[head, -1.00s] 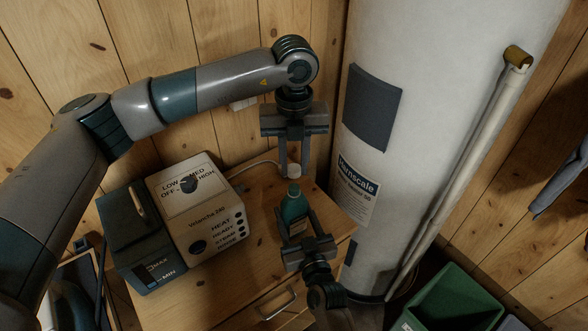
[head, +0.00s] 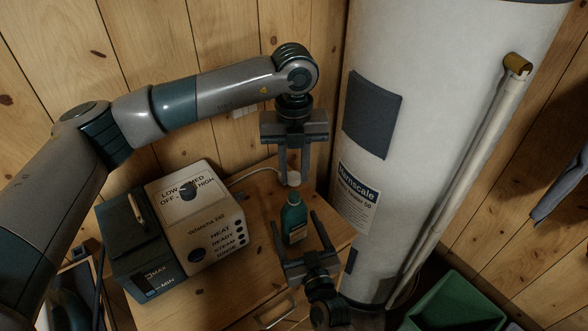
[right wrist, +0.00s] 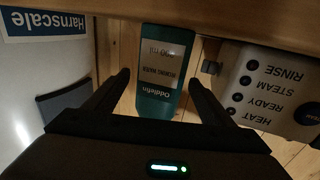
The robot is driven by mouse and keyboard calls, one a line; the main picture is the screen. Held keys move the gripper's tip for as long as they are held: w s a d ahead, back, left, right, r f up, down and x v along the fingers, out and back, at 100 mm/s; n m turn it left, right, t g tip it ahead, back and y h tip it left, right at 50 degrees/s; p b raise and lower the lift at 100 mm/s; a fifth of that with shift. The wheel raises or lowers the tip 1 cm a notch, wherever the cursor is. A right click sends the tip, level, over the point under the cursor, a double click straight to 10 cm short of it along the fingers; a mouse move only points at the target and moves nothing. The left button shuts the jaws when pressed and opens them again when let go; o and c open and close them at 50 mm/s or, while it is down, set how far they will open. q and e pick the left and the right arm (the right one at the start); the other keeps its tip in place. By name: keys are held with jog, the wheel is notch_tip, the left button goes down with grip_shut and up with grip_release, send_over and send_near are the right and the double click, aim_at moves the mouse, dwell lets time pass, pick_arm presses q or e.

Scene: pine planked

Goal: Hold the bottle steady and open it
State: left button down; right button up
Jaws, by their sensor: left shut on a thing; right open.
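The teal bottle (head: 294,222) with a pale label stands upright on the small wooden cabinet; it also shows in the right wrist view (right wrist: 160,75). My right gripper (head: 295,219) is open, with one finger on each side of the bottle's lower part. In the right wrist view its fingertips (right wrist: 159,77) flank the bottle with gaps on both sides.
A white and dark steamer (head: 200,236) stands left of the bottle on the cabinet top (head: 252,272). A large white tank (head: 425,90) rises close on the right. A green bin (head: 455,300) is at lower right. Wooden walls stand behind.

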pick_arm(q)
notch_tip(320, 180, down, 2)
jog(key=shift+f+b, duration=0.1)
jog(key=shift+b, duration=0.9)
pick_arm(e)
jog(key=v, duration=1)
jog(key=shift+s+d, duration=0.1)
